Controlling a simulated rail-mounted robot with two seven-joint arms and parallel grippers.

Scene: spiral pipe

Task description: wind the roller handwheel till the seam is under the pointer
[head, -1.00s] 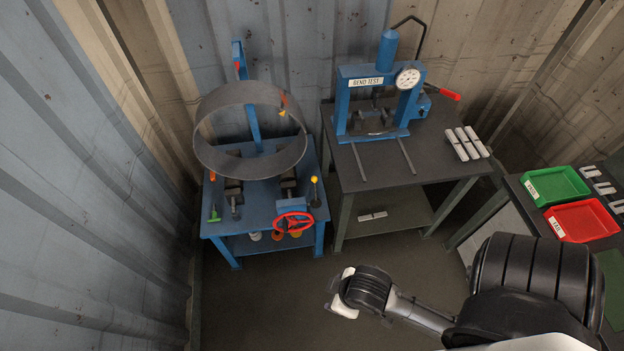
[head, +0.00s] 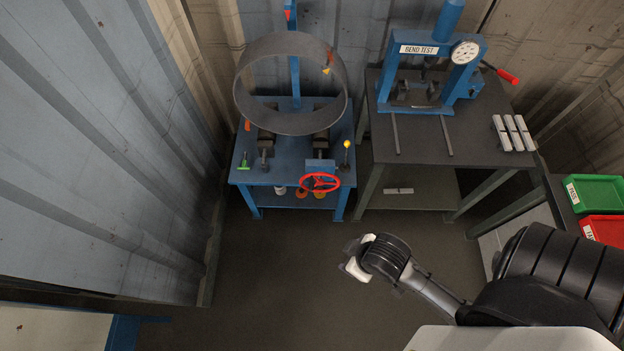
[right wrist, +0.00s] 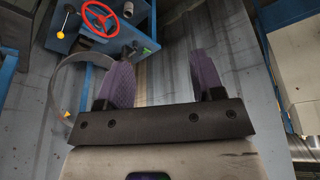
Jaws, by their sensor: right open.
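The red roller handwheel (head: 320,182) is on the front of the blue roller table (head: 245,176); it also shows at the top of the right wrist view (right wrist: 100,18). A large grey pipe ring (head: 290,122) stands on the rollers. It has a red mark and a yellow mark (head: 326,71) at its upper right. A blue post (head: 293,75) behind the ring carries a red pointer tip (head: 288,15) at the top. My right gripper (head: 355,258) is open and empty, well short of the handwheel; its two fingers (right wrist: 163,80) show apart. My left gripper is not in view.
A bend test press (head: 425,65) stands on a dark table to the right, with white strips (head: 513,133) on it. Green (head: 597,192) and red (head: 603,229) trays are at the right edge. A corrugated wall (head: 110,150) is on the left. The floor (head: 290,270) before the roller table is clear.

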